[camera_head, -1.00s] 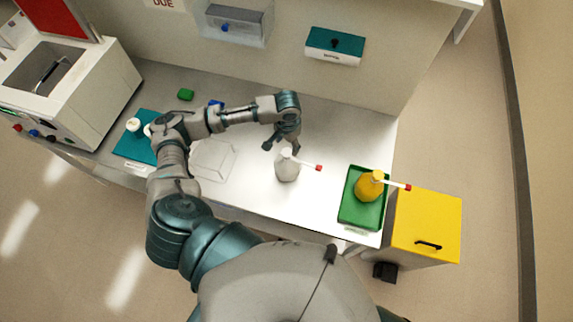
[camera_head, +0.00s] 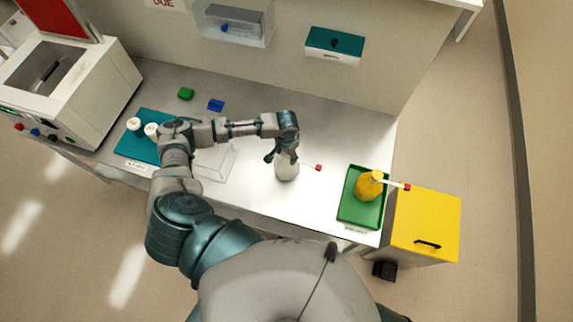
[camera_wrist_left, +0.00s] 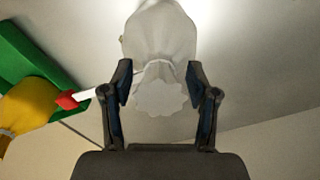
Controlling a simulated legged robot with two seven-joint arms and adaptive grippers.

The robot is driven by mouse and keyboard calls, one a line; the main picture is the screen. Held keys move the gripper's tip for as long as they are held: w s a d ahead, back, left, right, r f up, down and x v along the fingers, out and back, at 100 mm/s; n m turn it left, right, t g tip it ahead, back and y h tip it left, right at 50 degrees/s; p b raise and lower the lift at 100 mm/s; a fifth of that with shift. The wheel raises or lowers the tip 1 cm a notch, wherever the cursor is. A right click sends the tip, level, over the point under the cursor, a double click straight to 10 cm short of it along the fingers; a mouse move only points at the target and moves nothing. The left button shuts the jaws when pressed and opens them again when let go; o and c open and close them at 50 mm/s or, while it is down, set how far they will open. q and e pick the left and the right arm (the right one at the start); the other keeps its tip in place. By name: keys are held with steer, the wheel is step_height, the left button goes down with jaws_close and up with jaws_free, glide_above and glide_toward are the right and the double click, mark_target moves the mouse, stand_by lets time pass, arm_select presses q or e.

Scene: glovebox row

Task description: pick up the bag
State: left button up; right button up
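The white bag (camera_head: 287,172) stands on the white bench. It has a gathered neck and a white tag with a red tip (camera_head: 318,168) sticking out to its right. My left gripper (camera_head: 281,157) is at the bag's top, pointing down. In the left wrist view the bag (camera_wrist_left: 160,35) lies between the two open fingers (camera_wrist_left: 158,78), with its ruffled top nearest the palm and gaps showing beside the neck. The fingers do not appear closed on it. A second bag, yellow (camera_head: 368,187), sits in a green tray (camera_head: 349,217). My right gripper is not in view.
A yellow cabinet (camera_head: 428,222) stands right of the bench. A clear tray (camera_head: 222,165) and a teal mat (camera_head: 132,152) with white-capped jars (camera_head: 134,124) lie left. Green (camera_head: 186,93) and blue (camera_head: 216,104) blocks lie behind. The bench's back right is clear.

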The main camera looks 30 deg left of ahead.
arm_select(q)
jaws_close()
steer(key=shift+w, duration=0.1)
steer(key=shift+a+r, duration=0.1)
steer(key=shift+r, duration=0.05)
